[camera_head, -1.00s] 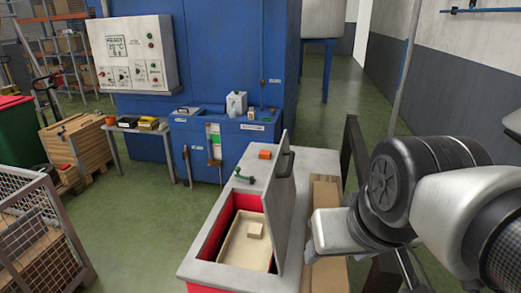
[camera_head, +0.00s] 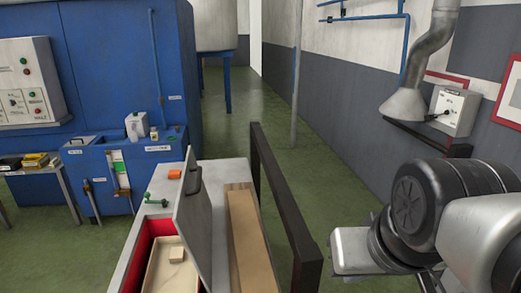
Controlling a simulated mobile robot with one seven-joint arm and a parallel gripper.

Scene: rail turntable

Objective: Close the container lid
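The container (camera_head: 133,254) has a grey top and a red inner wall, and stands at the bottom left of the middle. Its grey lid (camera_head: 192,228) stands up steeply on the right side of the opening, with a dark handle near its upper end. Inside lies a beige tray (camera_head: 172,270) with a small beige block (camera_head: 177,254) in it. My gripper (camera_head: 345,252) is at the lower right, apart from the lid and to its right. Its fingers do not show clearly enough to tell open from shut.
A dark post-and-rail barrier (camera_head: 285,205) stands between the container and my arm. A brown board (camera_head: 248,235) lies right of the lid. A green valve (camera_head: 153,199) and an orange block (camera_head: 175,174) sit on the container's top. A blue machine (camera_head: 100,80) stands behind.

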